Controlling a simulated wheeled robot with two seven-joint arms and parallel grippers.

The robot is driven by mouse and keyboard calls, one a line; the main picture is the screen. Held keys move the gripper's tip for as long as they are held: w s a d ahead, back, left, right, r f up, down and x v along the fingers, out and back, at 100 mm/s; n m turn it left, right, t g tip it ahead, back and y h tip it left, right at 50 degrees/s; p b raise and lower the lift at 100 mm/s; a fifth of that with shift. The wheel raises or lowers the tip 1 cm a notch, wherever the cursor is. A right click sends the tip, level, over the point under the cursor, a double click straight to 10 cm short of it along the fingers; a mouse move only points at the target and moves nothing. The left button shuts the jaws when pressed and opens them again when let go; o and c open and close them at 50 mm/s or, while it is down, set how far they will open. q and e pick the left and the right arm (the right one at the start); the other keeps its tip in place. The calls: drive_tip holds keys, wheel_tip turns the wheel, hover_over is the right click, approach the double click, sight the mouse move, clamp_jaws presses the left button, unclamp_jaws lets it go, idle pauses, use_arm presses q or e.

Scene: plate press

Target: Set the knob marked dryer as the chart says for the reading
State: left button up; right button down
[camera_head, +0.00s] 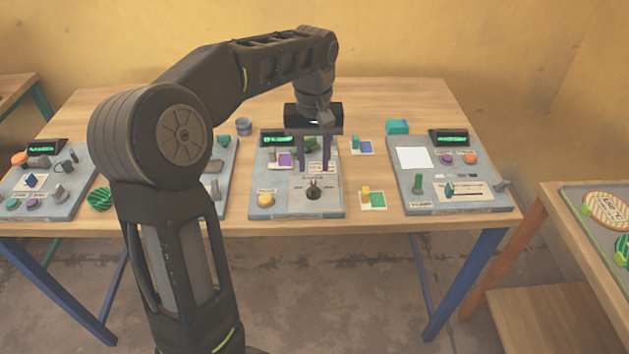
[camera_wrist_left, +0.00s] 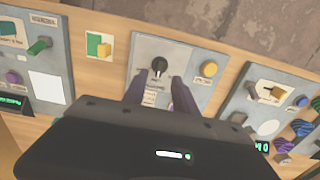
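A black knob (camera_head: 314,190) sits on the front right of the middle grey panel (camera_head: 282,207), with small marks around it too fine to read. It also shows in the wrist view (camera_wrist_left: 160,66). My left gripper (camera_head: 314,168) points down over this panel, just behind the knob. Its two fingers are apart, with nothing between them. In the wrist view the fingertips (camera_wrist_left: 160,78) lie to either side just below the knob, apart from it. A green-lit display (camera_head: 278,140) and a printed label (camera_head: 321,169) are on the panel; I cannot read either. My right gripper is not in view.
A yellow button (camera_head: 265,200) is left of the knob. Small blocks on cards (camera_head: 372,199) lie right of the panel. Another panel (camera_head: 448,205) with a white sheet (camera_head: 411,158) stands further right. Bare wood (camera_head: 375,110) lies behind. My arm hides part of the left side.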

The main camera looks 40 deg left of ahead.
sight(313, 186)
use_arm(q)
wheel_tip(313, 186, down, 7)
drive_tip(key=shift+f, duration=0.1)
idle(0.3)
drive_tip(key=shift+c, duration=0.2)
clamp_jaws()
idle(0.3)
